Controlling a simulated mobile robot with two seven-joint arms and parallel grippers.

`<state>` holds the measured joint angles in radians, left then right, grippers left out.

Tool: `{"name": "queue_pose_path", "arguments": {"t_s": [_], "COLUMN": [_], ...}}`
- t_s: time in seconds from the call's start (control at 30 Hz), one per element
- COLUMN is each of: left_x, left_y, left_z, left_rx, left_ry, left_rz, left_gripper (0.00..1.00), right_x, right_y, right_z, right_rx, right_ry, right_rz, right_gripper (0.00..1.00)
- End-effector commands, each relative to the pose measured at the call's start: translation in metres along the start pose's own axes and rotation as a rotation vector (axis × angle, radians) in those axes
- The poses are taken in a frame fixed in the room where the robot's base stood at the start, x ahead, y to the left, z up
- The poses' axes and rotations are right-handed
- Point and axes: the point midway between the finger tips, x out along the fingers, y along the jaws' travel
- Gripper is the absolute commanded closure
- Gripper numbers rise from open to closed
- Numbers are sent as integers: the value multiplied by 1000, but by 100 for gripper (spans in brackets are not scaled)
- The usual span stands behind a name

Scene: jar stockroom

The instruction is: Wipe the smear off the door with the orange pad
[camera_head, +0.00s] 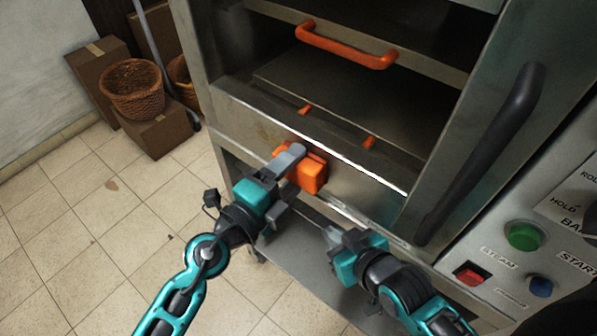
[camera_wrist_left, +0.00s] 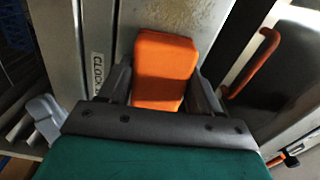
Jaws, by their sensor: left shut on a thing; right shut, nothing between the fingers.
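The orange pad (camera_head: 313,178) is a small block at the lower rail of the steel door (camera_head: 395,205). It also shows between the fingers in the left wrist view (camera_wrist_left: 165,65). My left gripper (camera_head: 289,160) is shut on the pad and holds it in front of the rail; I cannot tell whether the pad touches the steel. A faint brownish mark, possibly the smear, shows on the rail left of the pad; the area behind the pad is hidden. My right gripper (camera_head: 332,240) is shut and empty, below and right of the pad.
A black upright handle (camera_head: 508,130) stands out on the right of the door. An orange handle (camera_head: 345,48) is higher up. A control panel with a green button (camera_head: 524,236) is at the right. Cardboard boxes (camera_head: 158,133) and a wicker basket (camera_head: 132,88) stand at the left; the tiled floor before them is mostly free.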

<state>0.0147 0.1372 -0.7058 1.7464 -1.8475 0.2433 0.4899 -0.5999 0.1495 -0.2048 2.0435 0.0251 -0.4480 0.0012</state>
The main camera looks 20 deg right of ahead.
Motion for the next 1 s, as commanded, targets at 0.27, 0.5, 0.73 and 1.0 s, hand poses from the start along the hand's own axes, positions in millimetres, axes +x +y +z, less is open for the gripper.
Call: {"name": "queue_pose_path", "arguments": {"t_s": [0.27,0.5,0.73,1.0], "left_x": [-2,-1,0,1], "left_y": [-1,-2,-3,-4], "left_z": [22,32,53,64], "left_rx": [1,2,2,0], "left_ry": [-2,-5,-4,-5], "left_rz": [1,1,1,1], "left_gripper": [61,61,61,61], "right_x": [2,3,5,5], "right_y": [1,1,2,2], "right_z": [3,5,8,10], "right_rx": [0,1,1,1], "right_ry": [-2,-3,-5,-7], "right_rz": [2,2,3,4], "right_gripper": [100,100,100,100]}}
